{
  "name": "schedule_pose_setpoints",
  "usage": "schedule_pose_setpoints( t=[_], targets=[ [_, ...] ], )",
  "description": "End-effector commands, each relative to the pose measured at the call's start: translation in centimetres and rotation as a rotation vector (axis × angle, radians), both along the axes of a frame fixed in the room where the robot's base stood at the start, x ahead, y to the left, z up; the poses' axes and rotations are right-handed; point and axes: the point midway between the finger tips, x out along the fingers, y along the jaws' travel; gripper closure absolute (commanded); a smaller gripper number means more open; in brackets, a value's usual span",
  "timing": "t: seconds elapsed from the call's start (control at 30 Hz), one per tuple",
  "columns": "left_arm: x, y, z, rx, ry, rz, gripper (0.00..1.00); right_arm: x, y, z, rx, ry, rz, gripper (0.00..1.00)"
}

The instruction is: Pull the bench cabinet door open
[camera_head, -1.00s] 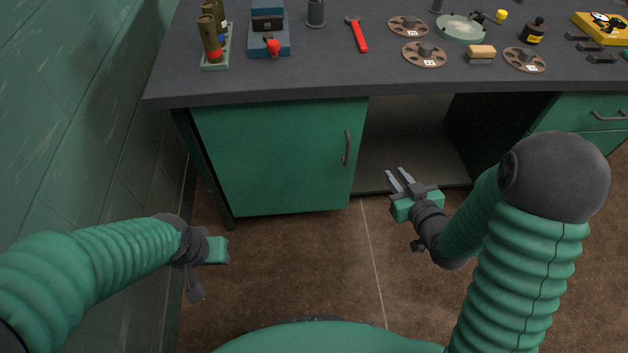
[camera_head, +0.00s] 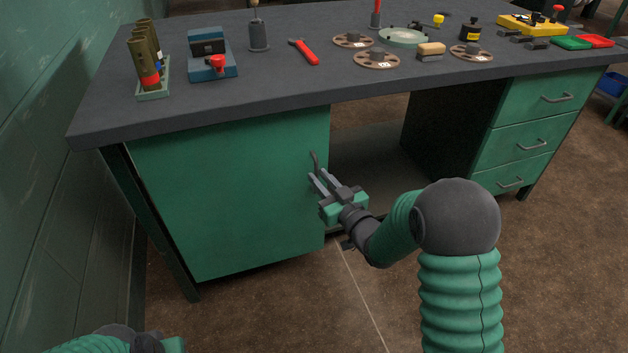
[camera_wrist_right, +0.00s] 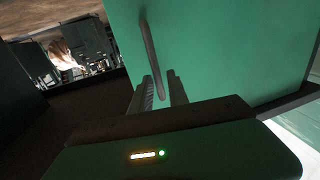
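The green bench cabinet door (camera_head: 230,190) fills the left front of the bench and looks shut. Its dark bar handle (camera_head: 314,160) is near the right edge of the door. My right gripper (camera_head: 316,181) is at the handle, its two fingers apart. In the right wrist view, the handle (camera_wrist_right: 150,50) runs down between the fingertips of my right gripper (camera_wrist_right: 162,86); I cannot tell whether they touch it. My left gripper (camera_head: 172,345) is only partly visible at the bottom left edge; its fingers are hidden.
An open knee space (camera_head: 375,150) lies right of the door, then green drawers (camera_head: 530,120). The floor in front is clear. A green wall stands at left.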

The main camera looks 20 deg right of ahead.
Motion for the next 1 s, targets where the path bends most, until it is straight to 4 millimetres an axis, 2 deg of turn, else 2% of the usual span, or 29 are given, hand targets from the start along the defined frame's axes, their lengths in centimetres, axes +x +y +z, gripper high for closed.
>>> schedule_pose_setpoints(
  t=[0.03, 0.1, 0.23, 0.47, 0.63, 1.0],
  targets=[
    [0.0, 0.0, -0.8, 0.000, 0.000, 0.000, 0.64, 1.0, 0.4, -0.3, 0.000, -0.006, 0.005, 0.80],
    [0.0, 0.0, -1.1, 0.000, 0.000, 0.000, 0.64, 1.9, 0.6, -0.2, -0.001, -0.005, 0.006, 0.80],
    [0.0, 0.0, -1.3, 0.000, 0.000, -0.001, 0.64, 2.8, 0.8, 0.0, 0.000, -0.003, 0.005, 0.80],
    [0.0, 0.0, -1.2, 0.000, 0.000, -0.001, 0.64, 2.9, 0.9, 0.1, 0.000, -0.002, 0.004, 0.80],
    [0.0, 0.0, -1.2, 0.000, 0.000, 0.000, 0.64, 2.9, 0.8, 0.1, -0.001, -0.002, 0.004, 1.00],
    [0.0, 0.0, -1.2, 0.000, 0.000, 0.000, 0.64, 2.8, 0.8, 0.1, -0.001, -0.002, 0.004, 1.00]
  ],
)
